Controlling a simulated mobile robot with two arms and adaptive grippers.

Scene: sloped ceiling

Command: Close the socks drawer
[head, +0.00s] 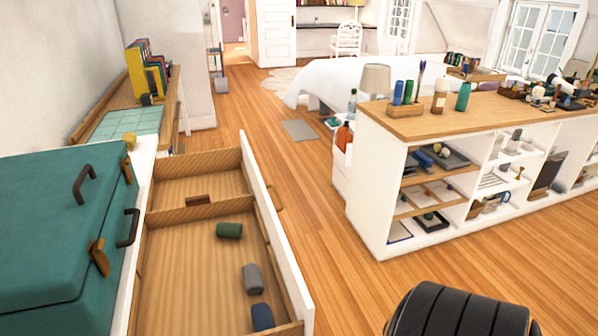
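The open drawer (180,262) is pulled out from the white dresser at the lower left. It has a wooden inside and a white front panel (272,235) with a brass-coloured handle (275,198). Rolled socks lie in it: a green roll (229,230), a grey roll (252,278) and a blue roll (262,317). A wooden divider splits off a far compartment, which looks empty. A black ribbed part at the bottom right appears to be mine. Neither gripper's fingers can be seen.
A teal case (62,225) with dark handles sits on the dresser top. A white shelf unit with a wooden top (440,122) stands to the right, holding many small items. Open wooden floor (310,235) lies between the drawer and the shelf unit. A bed (335,82) is behind.

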